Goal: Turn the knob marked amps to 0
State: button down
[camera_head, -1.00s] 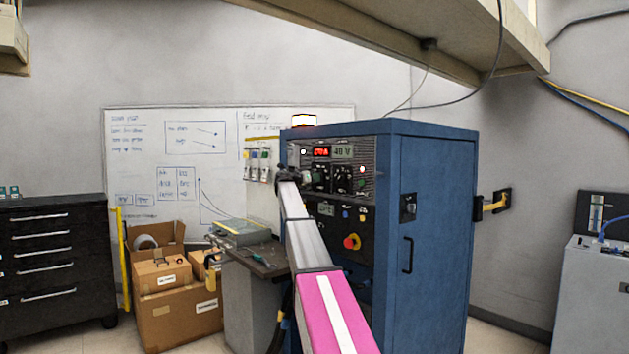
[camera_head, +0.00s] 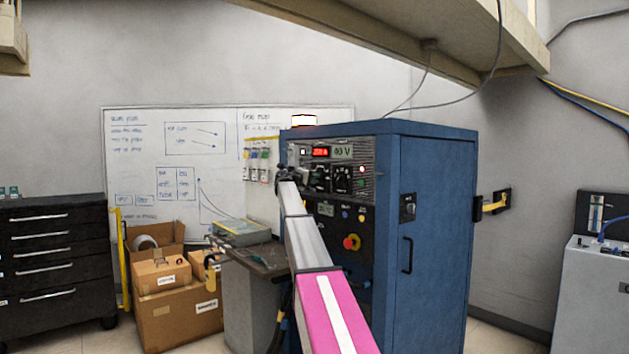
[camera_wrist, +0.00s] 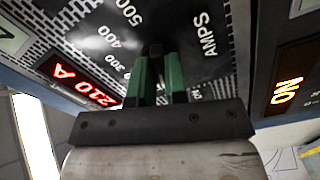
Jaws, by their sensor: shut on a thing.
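The amps knob (camera_wrist: 156,47) is dark and sits on the black dial face, mostly hidden between my fingers. The word AMPS and dial marks such as 300, 400 and 500 show around it. My gripper (camera_wrist: 157,72) has green fingers on either side of the knob and is shut on it. The knob's pointer is hidden. A red display (camera_wrist: 78,80) reads 210 A in the wrist view. In the head view my gripper (camera_head: 284,174) is at the left part of the blue cabinet's (camera_head: 435,200) front panel.
Two other dark dials (camera_head: 343,179) sit to the right of my gripper. A side table (camera_head: 262,262) and cardboard boxes (camera_head: 178,320) stand left of the cabinet. A shelf (camera_head: 400,40) hangs overhead.

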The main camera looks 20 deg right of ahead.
jog(key=shift+n, duration=1.7)
jog(key=c, duration=1.1)
grip_release()
jog(key=shift+c, duration=0.2)
jog(key=shift+a, duration=0.1)
jog(key=v, duration=1)
jog(key=shift+a, duration=0.35)
jog(key=shift+s, duration=0.15)
